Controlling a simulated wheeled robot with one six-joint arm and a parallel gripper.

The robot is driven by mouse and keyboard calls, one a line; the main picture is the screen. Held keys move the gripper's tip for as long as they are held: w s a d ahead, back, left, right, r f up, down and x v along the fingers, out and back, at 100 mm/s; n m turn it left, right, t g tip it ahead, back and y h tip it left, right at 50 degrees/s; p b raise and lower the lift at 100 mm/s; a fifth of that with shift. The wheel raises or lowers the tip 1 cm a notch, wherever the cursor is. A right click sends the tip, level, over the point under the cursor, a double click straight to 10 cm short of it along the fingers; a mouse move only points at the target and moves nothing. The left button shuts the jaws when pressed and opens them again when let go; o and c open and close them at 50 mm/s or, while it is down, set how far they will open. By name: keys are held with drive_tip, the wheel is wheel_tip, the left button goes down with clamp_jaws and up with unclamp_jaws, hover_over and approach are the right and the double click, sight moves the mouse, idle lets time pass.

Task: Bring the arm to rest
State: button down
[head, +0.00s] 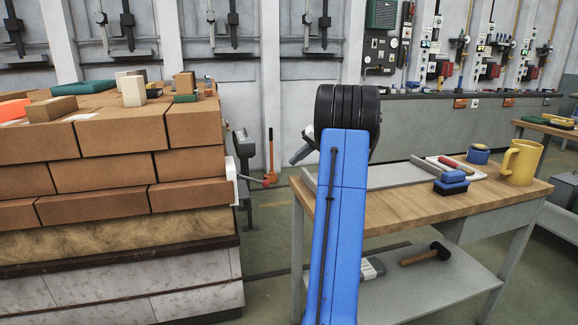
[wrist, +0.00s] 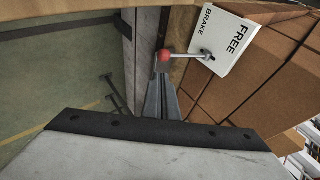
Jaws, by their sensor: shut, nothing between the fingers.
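My gripper (wrist: 163,76) is shut and empty in the wrist view, its narrow grey fingers together. Their tips appear close below the red knob of a lever (wrist: 183,55); I cannot tell whether they touch it. The lever's metal rod runs from a white plate (wrist: 228,38) marked FREE and BRAKE. In the head view, my blue arm rises in front of the bench, and only a grey part of my wrist shows left of the black joint; the fingertips are not clear there. The lever (head: 256,180) sticks out rightward from the white plate (head: 232,181) on the brick stack's side.
A large brick stack (head: 110,175) with loose blocks on top stands at left. A wooden bench (head: 400,211) at right holds a yellow mug (head: 520,162), a blue-handled brush (head: 452,182) and a tray. A mallet (head: 425,254) lies on its lower shelf. A gap of floor separates stack and bench.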

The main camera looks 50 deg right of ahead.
drive_tip(key=shift+s+d+r, duration=0.15)
drive_tip(key=shift+s+r, duration=0.1)
idle(0.5)
drive_tip(key=s+a+r+n+g, duration=0.1)
drive_tip(key=a+r+g, duration=0.1)
drive_tip(key=a, duration=1.2)
drive_tip(key=s+a+r+n+g, duration=0.1)
drive_tip(key=s+a+r, duration=0.1)
drive_tip(key=a, duration=1.2)
drive_tip(key=s+a+f+n+g+h, duration=0.1)
drive_tip(key=s+a, duration=0.4)
drive_tip(key=a, duration=0.3)
drive_tip(key=s+a+f+n+h, duration=0.1)
drive_tip(key=s+a, duration=0.4)
drive_tip(key=a, duration=0.4)
drive_tip(key=s+a+f+n+h, duration=0.1)
drive_tip(key=s+a+f, duration=0.3)
drive_tip(key=s, duration=0.5)
drive_tip(key=s+a+f+n+h, duration=0.1)
drive_tip(key=s+a+f, duration=0.4)
drive_tip(key=s, duration=0.5)
drive_tip(key=shift+f+n+t, duration=0.15)
drive_tip(key=shift+n+t, duration=0.25)
drive_tip(key=shift+n, duration=0.4)
